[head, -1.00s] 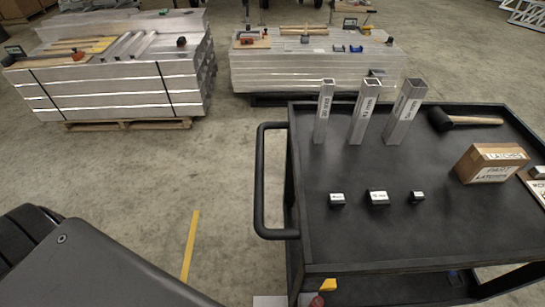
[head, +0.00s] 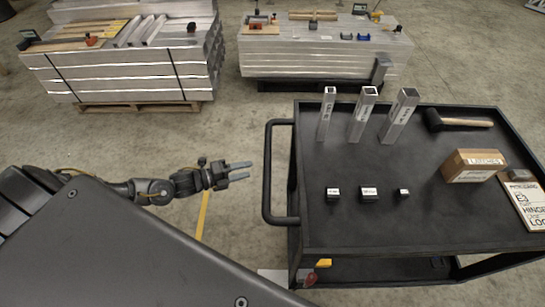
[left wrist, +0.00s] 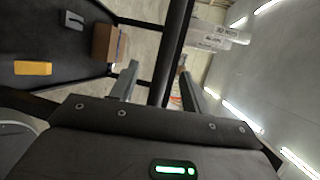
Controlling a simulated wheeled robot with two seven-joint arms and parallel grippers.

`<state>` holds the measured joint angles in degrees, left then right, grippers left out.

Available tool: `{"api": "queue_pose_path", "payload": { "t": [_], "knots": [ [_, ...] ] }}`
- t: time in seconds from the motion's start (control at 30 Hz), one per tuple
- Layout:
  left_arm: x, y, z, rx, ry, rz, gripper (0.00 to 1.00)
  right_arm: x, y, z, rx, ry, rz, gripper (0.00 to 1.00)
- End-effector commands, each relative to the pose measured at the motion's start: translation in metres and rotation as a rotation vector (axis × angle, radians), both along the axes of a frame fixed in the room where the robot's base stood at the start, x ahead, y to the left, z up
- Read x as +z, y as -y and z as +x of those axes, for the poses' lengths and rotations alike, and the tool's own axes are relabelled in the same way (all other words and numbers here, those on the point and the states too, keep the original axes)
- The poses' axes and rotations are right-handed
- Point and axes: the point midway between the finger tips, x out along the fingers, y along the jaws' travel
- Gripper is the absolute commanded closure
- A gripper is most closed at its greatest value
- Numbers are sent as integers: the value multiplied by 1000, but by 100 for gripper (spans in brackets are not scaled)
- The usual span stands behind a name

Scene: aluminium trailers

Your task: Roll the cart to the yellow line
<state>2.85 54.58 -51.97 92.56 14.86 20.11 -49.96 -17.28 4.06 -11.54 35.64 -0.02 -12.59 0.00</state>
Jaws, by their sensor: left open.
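The black cart (head: 320,232) stands at the right in the head view, with its dark loop handle (head: 268,170) on its left side. My left gripper (head: 250,172) is open and empty, just left of the handle and apart from it, fingers pointing at it. In the left wrist view a dark bar (left wrist: 176,50), seemingly the handle, runs between the open fingers (left wrist: 158,85), beyond them. The yellow line (head: 202,216) lies on the floor left of the cart, partly hidden by my arm. My right gripper is not in view.
Three upright metal tubes (head: 362,115), three small dark blocks (head: 368,195), a mallet (head: 458,121) and a cardboard box (head: 472,165) stand or lie on the cart top. Metal stacks (head: 140,75) (head: 320,60) stand behind.

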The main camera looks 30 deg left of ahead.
Motion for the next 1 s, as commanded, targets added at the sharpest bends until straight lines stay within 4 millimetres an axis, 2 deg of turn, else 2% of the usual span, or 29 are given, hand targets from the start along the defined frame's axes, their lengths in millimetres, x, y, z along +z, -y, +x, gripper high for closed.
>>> {"api": "queue_pose_path", "payload": {
  "t": [0.07,0.27,0.73,1.0],
  "knots": [
    [9,3,-2,-23,20,7,53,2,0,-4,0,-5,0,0],
    [10,6,1,-26,25,7,53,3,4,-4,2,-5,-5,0],
    [-3,57,60,-23,25,6,53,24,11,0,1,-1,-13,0],
    [-10,72,77,-24,23,7,53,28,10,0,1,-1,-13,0]
  ]
}}
